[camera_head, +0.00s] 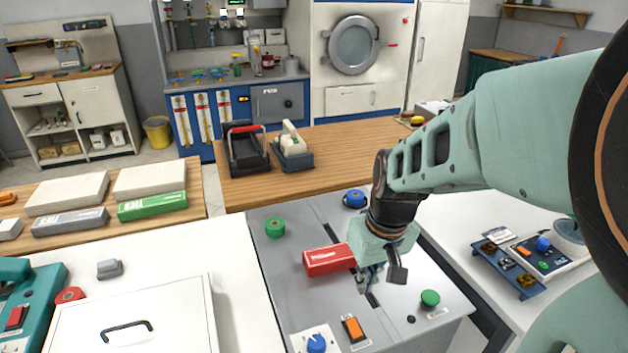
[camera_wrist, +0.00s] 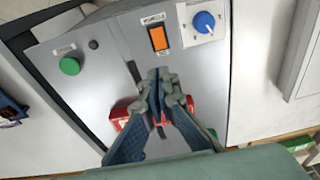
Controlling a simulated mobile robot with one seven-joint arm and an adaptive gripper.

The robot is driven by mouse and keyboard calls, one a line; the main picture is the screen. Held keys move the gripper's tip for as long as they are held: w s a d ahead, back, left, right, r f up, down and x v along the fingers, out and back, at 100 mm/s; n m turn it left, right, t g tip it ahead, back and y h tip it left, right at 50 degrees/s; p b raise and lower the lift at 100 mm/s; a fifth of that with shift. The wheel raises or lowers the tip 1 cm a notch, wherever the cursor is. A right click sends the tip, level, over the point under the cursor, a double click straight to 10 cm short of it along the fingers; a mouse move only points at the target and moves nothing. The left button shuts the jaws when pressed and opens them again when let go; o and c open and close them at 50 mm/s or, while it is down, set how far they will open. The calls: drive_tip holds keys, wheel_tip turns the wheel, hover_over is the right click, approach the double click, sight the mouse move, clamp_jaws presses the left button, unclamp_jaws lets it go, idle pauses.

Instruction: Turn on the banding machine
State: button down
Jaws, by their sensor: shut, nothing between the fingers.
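The banding machine (camera_head: 285,285) is a grey flat-topped unit in the middle of the head view. Its orange rocker switch (camera_head: 353,328) is near the front edge, beside a blue knob (camera_head: 316,343) on a white plate; both also show at the top of the wrist view, the switch (camera_wrist: 158,38) and the knob (camera_wrist: 203,22). A red box (camera_head: 328,258) lies on the machine top, partly behind my fingers in the wrist view. My gripper (camera_head: 366,284) is shut and empty over the machine top. In the wrist view its fingertips (camera_wrist: 163,77) appear just below the switch, apart from it.
A green button (camera_head: 430,298) is at the machine's front right. A green spool (camera_head: 275,227) and a blue spool (camera_head: 354,198) stand at its back. A white lidded box (camera_head: 150,325) is on the left; a blue control tray (camera_head: 505,272) is on the right table.

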sight(352, 320)
drive_tip(key=w+f, duration=0.1)
drive_tip(key=f, duration=0.3)
drive_tip(key=f+b, duration=0.1)
drive_tip(key=f, duration=0.4)
drive_tip(key=w+f, duration=0.1)
drive_tip(key=f, duration=0.3)
drive_tip(key=shift+w+a+f+b, duration=0.3)
drive_tip(key=shift+w+a+f, duration=0.05)
drive_tip(key=shift+w+a+f+g+p, duration=0.1)
drive_tip(key=shift+w+f+g+p, duration=0.15)
drive_tip(key=shift+g+p, duration=0.45)
drive_tip(key=shift+f, duration=0.2)
drive_tip(key=shift+s, duration=0.1)
drive_tip(key=shift+s+r, duration=0.1)
